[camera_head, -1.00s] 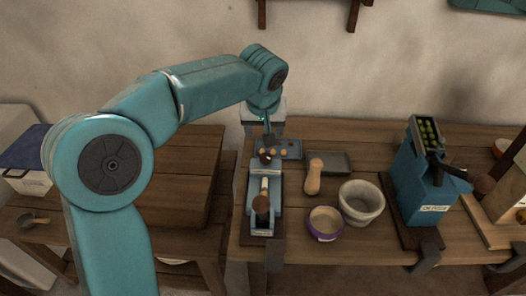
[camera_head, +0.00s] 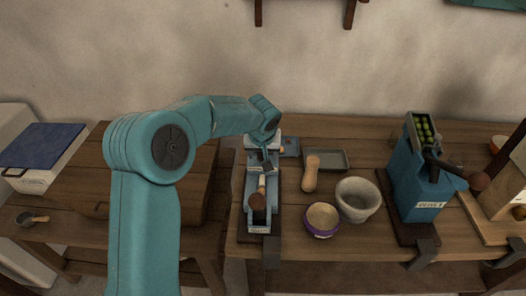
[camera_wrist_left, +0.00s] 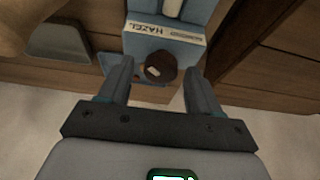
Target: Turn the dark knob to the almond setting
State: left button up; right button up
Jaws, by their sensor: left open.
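The dark round knob (camera_wrist_left: 161,67) sits on the end of a blue nut-cracking device (camera_wrist_left: 165,45) in the left wrist view. It bears a small pale mark on its lower left. A pale label strip above it reads HAZEL (camera_wrist_left: 150,29), with a second, blurred word to the right. My left gripper (camera_wrist_left: 158,72) is open, one finger on each side of the knob in the picture; I see no clear contact. In the head view my left gripper (camera_head: 265,157) hangs over the far end of the blue device (camera_head: 249,195) and hides the knob. My right gripper is not in view.
A wooden pestle (camera_head: 311,174), a grey mortar (camera_head: 359,199), a purple-rimmed bowl (camera_head: 322,219) and a grey tray (camera_head: 330,159) stand right of the device. A blue olive press (camera_head: 415,190) is farther right. A wall rises behind the table.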

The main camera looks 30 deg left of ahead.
pick_arm(q)
jog(key=c, duration=1)
